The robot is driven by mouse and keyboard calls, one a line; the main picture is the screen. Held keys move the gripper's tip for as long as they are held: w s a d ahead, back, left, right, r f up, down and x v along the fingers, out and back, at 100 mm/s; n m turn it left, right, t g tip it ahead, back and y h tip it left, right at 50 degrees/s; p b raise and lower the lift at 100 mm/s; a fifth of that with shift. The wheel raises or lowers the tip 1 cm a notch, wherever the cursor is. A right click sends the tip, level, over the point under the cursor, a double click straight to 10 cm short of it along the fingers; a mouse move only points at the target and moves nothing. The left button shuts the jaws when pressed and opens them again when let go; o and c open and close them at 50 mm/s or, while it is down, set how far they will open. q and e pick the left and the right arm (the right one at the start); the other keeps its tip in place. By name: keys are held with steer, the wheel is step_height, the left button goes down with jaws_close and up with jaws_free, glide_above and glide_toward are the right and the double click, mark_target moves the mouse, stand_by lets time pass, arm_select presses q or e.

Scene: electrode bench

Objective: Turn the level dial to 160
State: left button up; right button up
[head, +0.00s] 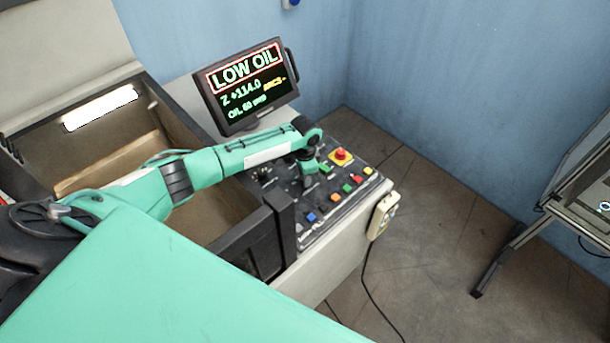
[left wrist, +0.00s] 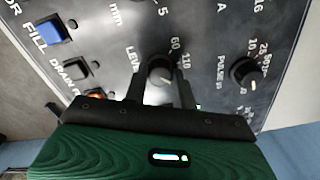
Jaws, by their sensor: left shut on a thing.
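The level dial (left wrist: 160,72) is a dark round knob on the black control panel (left wrist: 205,22), under partly hidden LEVEL lettering. The numbers 60 and 110 show beside it in the left wrist view; 160 cannot be read there. My left gripper (left wrist: 160,92) is shut on the dial, with one finger on each side. A pale mark shows on the dial's face, but its exact setting is unclear. In the head view my left gripper (head: 309,174) reaches down to the panel (head: 325,212), and the dial is hidden. My right gripper is not in view.
A second knob (left wrist: 245,72) marked PULSE sits to the right. A blue button (left wrist: 51,29) is at the left. The monitor (head: 247,86) reads LOW OIL. A red emergency button (head: 341,155) and several coloured buttons surround the gripper. A hand pendant (head: 383,215) hangs at the panel's side.

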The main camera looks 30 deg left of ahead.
arm_select(q)
steer(key=o, duration=1)
steer(key=shift+r, duration=0.2)
steer(key=shift+a+r+b, duration=0.1)
steer(key=shift+r+b, duration=2.35)
steer(key=shift+r, duration=4.3)
